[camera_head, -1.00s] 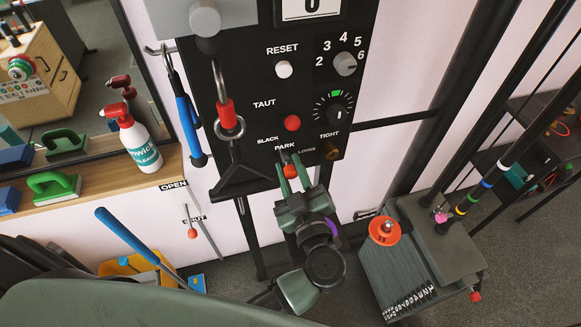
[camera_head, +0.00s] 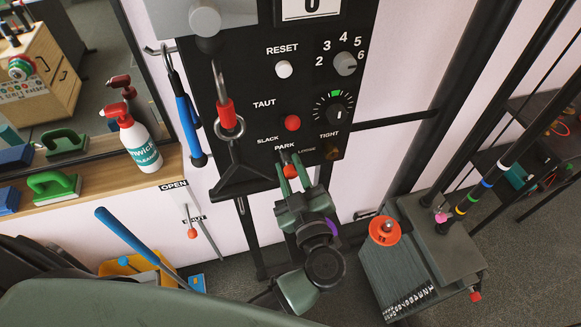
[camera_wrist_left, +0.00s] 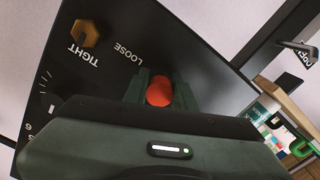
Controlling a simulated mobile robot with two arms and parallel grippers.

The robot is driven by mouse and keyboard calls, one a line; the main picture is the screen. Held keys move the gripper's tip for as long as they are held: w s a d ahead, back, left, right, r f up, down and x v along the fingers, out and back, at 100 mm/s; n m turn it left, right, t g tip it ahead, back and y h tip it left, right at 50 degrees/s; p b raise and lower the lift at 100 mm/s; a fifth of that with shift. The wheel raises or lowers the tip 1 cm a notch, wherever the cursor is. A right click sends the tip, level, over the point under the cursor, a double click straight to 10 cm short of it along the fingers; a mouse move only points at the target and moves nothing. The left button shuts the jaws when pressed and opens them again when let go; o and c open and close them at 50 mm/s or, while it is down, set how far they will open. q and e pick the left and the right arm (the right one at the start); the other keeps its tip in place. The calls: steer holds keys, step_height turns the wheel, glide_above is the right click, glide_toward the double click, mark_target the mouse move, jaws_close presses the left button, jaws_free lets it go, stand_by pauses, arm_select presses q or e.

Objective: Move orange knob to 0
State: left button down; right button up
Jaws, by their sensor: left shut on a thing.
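On the black panel (camera_head: 262,95), an orange-red round knob (camera_head: 291,171) sits under the word PARK near the lower edge. My left gripper (camera_head: 290,168) reaches up from below, with its green fingers shut on this knob. In the left wrist view the knob (camera_wrist_left: 160,91) shows between the two fingers. The fingers hide its sides and whatever it is mounted on. No 0 mark shows beside it. A display (camera_head: 312,5) at the panel's top shows a dark figure, cut off by the frame. My right gripper is not in view.
Near the knob are a brown hex knob (camera_head: 333,153), a black dial (camera_head: 337,111), a red button (camera_head: 292,123) and a white reset button (camera_head: 284,69). A hook with a red sleeve (camera_head: 226,113) hangs at left. A grey block stack (camera_head: 415,270) stands at lower right.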

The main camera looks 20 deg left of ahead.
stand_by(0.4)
arm_select(q)
steer(key=shift+p+v, duration=0.75)
steer(key=shift+v, duration=0.2)
steer(key=shift+s+d, duration=0.15)
steer(key=shift+s, duration=0.15)
steer(key=shift+w+f, duration=0.1)
steer(key=shift+f, duration=0.05)
steer(key=c, duration=1.1)
jaws_free()
steer(key=shift+s+d, duration=0.1)
steer(key=shift+s, duration=0.1)
